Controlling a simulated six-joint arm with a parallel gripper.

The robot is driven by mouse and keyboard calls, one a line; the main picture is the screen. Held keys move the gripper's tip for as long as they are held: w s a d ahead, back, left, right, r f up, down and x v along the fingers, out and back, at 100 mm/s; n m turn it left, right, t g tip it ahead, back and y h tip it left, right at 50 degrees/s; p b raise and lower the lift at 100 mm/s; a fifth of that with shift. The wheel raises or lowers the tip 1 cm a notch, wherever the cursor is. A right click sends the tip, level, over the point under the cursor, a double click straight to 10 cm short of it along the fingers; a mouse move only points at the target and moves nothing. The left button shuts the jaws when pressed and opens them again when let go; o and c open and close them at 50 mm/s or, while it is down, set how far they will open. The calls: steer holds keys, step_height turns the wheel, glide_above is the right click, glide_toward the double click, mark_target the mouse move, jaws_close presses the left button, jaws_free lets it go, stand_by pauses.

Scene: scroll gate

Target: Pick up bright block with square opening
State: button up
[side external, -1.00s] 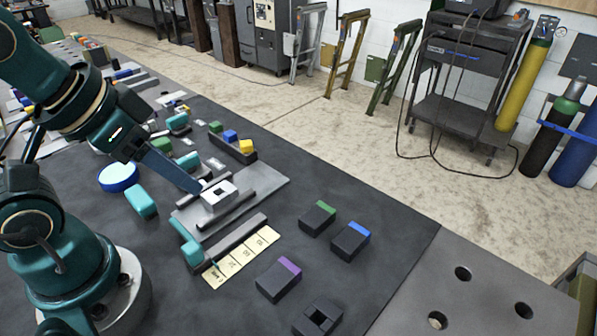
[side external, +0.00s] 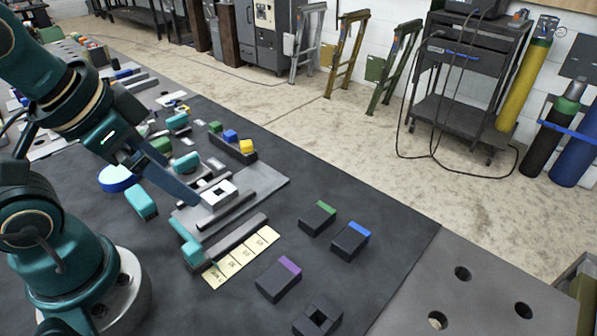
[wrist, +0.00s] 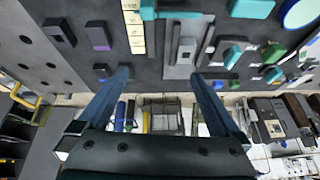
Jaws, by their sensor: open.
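The bright, pale block with a square opening (side external: 226,187) sits on the grey slotted plate (side external: 268,184), between raised bars. It also shows in the wrist view (wrist: 186,46), above and a little right of the middle. My gripper (wrist: 161,74) is open and empty, with its two fingers wide apart. In the side view the near finger (side external: 168,182) reaches down to the left edge of the block and partly covers it. The other finger is mostly hidden there. I cannot tell whether a finger touches the block.
A dark block with a square opening (side external: 318,319) lies at the front. Dark blocks with purple (side external: 279,280), green (side external: 318,218) and blue (side external: 351,241) ends lie right of the plate. A pale marked strip (side external: 242,258) lies before it. Several teal pieces crowd the left.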

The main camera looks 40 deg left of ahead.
steer(key=w+a+r+m+g+y, duration=0.1)
steer(key=w+a+m+g+y, duration=0.15)
steer(key=a+m, duration=0.2)
steer(key=m+g+y, duration=0.4)
steer(key=m+y, duration=0.4)
steer(key=m, duration=0.1)
glide_above(223, 195)
steer(key=d, duration=0.3)
step_height(223, 195, down, 6)
steer(key=f+m, duration=0.1)
steer(key=f, duration=0.1)
steer(key=d+f+m+y, duration=0.1)
steer(key=f, duration=0.2)
steer(key=d+f+m+t+y, duration=0.1)
steer(key=f, duration=0.1)
steer(key=shift+w+d+f+y, duration=0.1)
steer(key=shift+d+f+y, duration=0.05)
steer(key=shift+f+y, duration=0.1)
steer(key=shift+f+m, duration=0.2)
steer(key=shift+m, duration=0.05)
steer(key=shift+x, duration=2.4)
